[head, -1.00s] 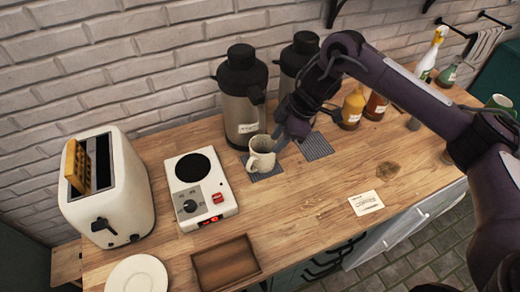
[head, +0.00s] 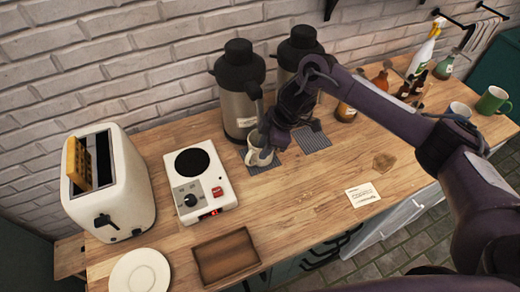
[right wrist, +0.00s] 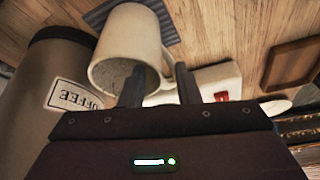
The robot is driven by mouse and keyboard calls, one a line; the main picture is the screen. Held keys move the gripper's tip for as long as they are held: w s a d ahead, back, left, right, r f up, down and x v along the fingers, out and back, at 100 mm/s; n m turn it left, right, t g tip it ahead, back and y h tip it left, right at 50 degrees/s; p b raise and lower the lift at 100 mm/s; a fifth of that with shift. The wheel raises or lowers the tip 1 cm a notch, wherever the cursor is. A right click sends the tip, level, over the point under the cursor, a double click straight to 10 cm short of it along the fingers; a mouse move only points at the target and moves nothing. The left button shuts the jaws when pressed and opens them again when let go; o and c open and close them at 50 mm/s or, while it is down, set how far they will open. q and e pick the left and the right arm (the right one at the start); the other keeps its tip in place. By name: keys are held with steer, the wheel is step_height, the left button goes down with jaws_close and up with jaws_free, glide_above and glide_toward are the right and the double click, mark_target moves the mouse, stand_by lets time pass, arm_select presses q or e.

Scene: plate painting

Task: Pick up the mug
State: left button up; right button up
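A cream mug (head: 254,156) stands upright on a small grey mat (head: 268,165) in front of the left flask. My right gripper (head: 265,149) is down at the mug's right side in the head view. In the right wrist view, the mug (right wrist: 128,45) lies before my right gripper (right wrist: 158,88). Its fingers are apart. One finger overlaps the mug's opening and the other is beyond the handle, so the wall and handle side lie between them. I cannot tell whether either finger touches. My left gripper is not in view.
Two steel flasks (head: 239,100) stand close behind the mug. A hot plate (head: 200,180) and toaster (head: 108,185) are to its left, with a wooden tray (head: 226,257) in front. Bottles, a white mug (head: 459,110) and a green mug (head: 493,101) stand right. The front middle counter is mostly clear.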

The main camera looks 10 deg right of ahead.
jaws_close()
steer(key=shift+r, duration=0.1)
stand_by(1.1)
